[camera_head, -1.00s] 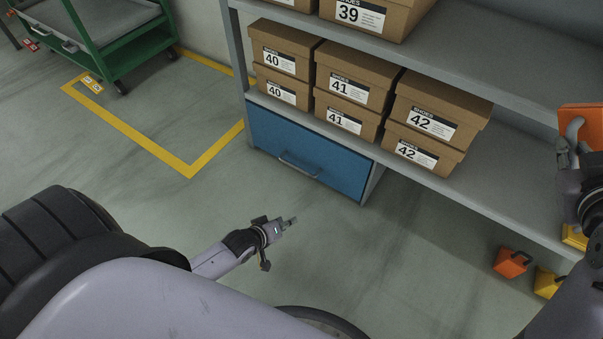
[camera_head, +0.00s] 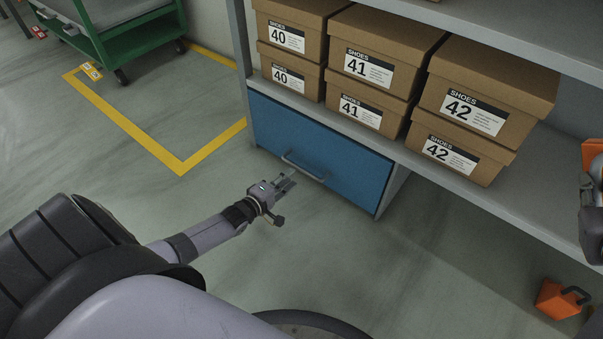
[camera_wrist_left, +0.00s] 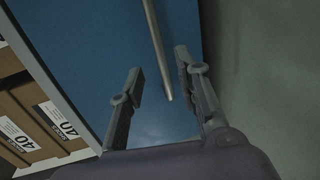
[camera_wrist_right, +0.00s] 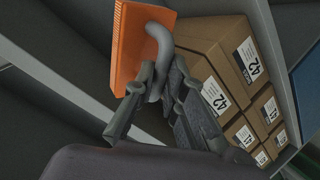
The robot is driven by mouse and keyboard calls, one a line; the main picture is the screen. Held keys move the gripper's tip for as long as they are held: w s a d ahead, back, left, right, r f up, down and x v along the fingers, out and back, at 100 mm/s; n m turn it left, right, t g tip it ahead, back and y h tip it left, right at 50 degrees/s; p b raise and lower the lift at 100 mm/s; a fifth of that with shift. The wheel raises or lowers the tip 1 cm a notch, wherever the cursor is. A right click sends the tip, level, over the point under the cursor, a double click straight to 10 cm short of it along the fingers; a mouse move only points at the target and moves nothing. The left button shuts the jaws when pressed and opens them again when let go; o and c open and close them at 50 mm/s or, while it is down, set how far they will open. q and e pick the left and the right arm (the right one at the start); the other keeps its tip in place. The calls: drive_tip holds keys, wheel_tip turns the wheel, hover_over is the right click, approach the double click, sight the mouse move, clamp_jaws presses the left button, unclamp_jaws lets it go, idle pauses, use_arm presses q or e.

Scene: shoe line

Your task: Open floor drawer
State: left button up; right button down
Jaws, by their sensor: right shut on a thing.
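The blue floor drawer (camera_head: 325,150) is at the bottom of the shelf unit, with its front flush with the frame. Its grey bar handle (camera_head: 305,167) runs across the front, and in the left wrist view the bar (camera_wrist_left: 158,50) ends between the finger lines. My left gripper (camera_head: 285,183) is open in front of the handle, low over the floor, and does not grip it. In the left wrist view its fingers (camera_wrist_left: 160,75) are apart and empty. My right gripper (camera_wrist_right: 155,85) is shut on the grey handle of an orange object (camera_wrist_right: 138,45).
Shoe boxes (camera_head: 370,65) stand in stacks on the shelf above the drawer. An orange block (camera_head: 558,300) with a dark handle lies on the floor at right. A green cart (camera_head: 115,35) stands behind yellow floor tape (camera_head: 130,130). The floor before the drawer is clear.

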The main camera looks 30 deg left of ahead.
sight(300, 170)
use_arm(q)
drive_tip(key=b+x, duration=0.3)
drive_tip(key=x, duration=0.4)
drive_tip(key=shift+w+d+f, duration=0.1)
drive_tip(key=shift+c, duration=0.3)
clamp_jaws()
idle(0.4)
